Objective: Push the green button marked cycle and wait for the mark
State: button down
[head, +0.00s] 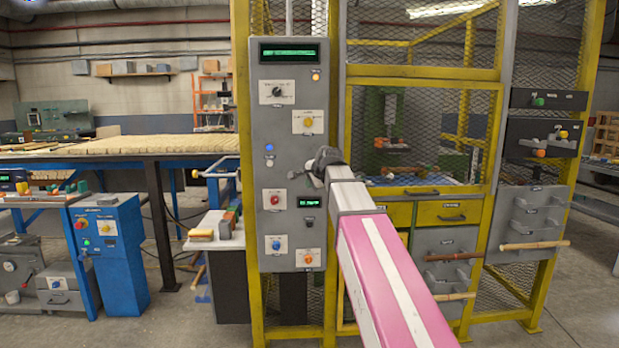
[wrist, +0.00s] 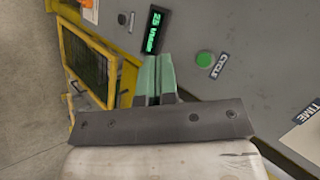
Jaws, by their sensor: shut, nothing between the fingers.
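The green button (wrist: 204,59) sits on the grey control panel, beside a label reading CYCLE (wrist: 218,66), in the wrist view. My gripper (wrist: 152,62) has its greenish fingers together and empty, pointing at the panel to the left of the button and apart from it in the picture. In the head view my gripper (head: 318,166) is at the right edge of the grey panel (head: 289,150); I cannot pick out the green button there, and my gripper may hide it. Whether the fingertips touch the panel is unclear.
The panel has a top display (head: 289,53), a small green-lit display (head: 308,202), a red button (head: 275,200), yellow (head: 307,122), blue (head: 276,244) and orange (head: 308,259) buttons. Yellow mesh guarding (head: 422,110) and drawers stand right. A conveyor table (head: 120,152) is left.

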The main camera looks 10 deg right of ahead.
jog(key=w, duration=0.8)
jog(key=shift+w+d, duration=0.15)
jog(key=shift+w, duration=0.25)
dwell(2.0)
jog(key=shift+w, duration=0.4)
jog(key=shift+w, duration=0.4)
dwell(0.6)
jog(key=shift+s, duration=0.8)
jog(key=shift+s, duration=0.15)
